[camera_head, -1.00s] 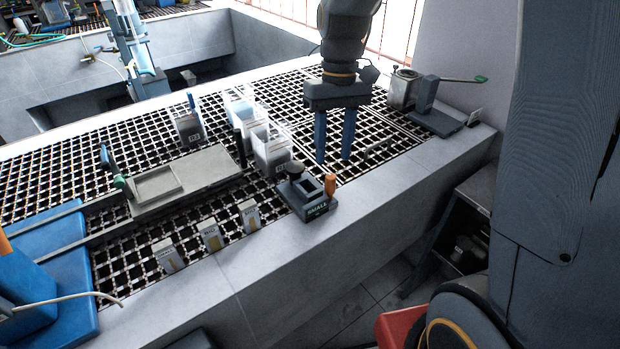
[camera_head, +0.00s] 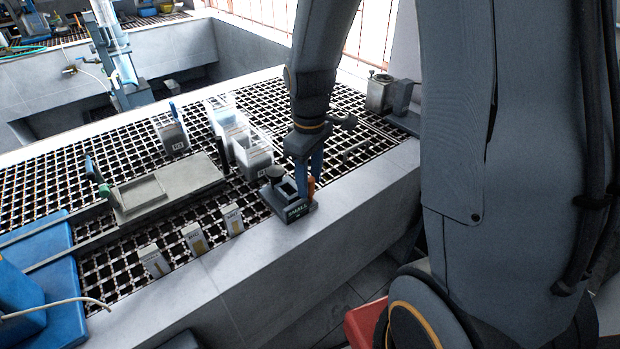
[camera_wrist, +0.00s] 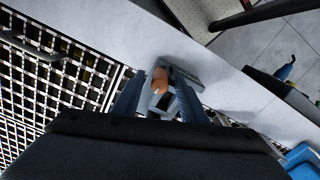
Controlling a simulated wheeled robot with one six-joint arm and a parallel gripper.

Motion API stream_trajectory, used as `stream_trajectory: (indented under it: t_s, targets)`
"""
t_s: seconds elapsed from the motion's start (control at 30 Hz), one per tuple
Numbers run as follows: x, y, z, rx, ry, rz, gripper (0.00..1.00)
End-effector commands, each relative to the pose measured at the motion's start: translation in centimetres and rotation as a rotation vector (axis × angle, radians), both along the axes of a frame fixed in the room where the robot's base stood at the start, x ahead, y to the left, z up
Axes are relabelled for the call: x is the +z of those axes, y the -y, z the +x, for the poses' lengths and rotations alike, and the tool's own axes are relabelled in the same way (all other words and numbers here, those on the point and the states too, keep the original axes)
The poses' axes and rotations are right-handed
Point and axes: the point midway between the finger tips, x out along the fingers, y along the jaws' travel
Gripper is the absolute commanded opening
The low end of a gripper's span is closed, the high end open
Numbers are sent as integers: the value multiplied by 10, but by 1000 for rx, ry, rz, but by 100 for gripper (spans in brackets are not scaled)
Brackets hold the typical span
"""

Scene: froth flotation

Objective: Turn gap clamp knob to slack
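A small dark block device (camera_head: 297,211) with a green label sits at the front edge of the grating. It carries a round black knob (camera_head: 274,174) and an upright orange handle (camera_head: 311,188). I cannot tell from the pictures which is the gap clamp knob. My gripper (camera_head: 309,186) is lowered at the device's right side, next to the orange handle. In the wrist view, the blue fingers of my gripper (camera_wrist: 160,96) are apart, with the orange handle (camera_wrist: 159,80) between them. Contact with it cannot be made out. The black knob is not clear in the wrist view.
White-grey containers (camera_head: 251,152) stand just behind the device. Small labelled blocks (camera_head: 193,238) line the front of the grating to the left. A grey tray plate (camera_head: 165,190) lies further left. A metal cup (camera_head: 379,92) stands at the back right. The pale front ledge (camera_head: 260,250) is clear.

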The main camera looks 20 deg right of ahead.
Motion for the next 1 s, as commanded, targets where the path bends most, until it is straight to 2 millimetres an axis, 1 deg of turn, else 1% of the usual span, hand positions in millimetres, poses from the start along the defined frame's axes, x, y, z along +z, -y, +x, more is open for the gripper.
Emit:
stream_trajectory:
  t_s: [0.13, 0.37, 0.4, 0.47, 0.6, 0.63, 0.73, 1.0]
  targets:
    - [-6, 0, 0, 0, -1, 0, 39]
    - [-7, 0, 0, -1, 0, 0, 39]
    - [-7, 0, 0, -1, 0, 0, 35]
    - [-7, 0, 0, -1, 0, 0, 25]
    - [-7, 0, 0, -1, 0, 0, 2]
    - [-7, 0, 0, -1, 0, 0, 0]
    - [-6, 0, 0, 10, 0, 0, 0]
    - [-5, 0, 1, 130, 2, 0, 0]
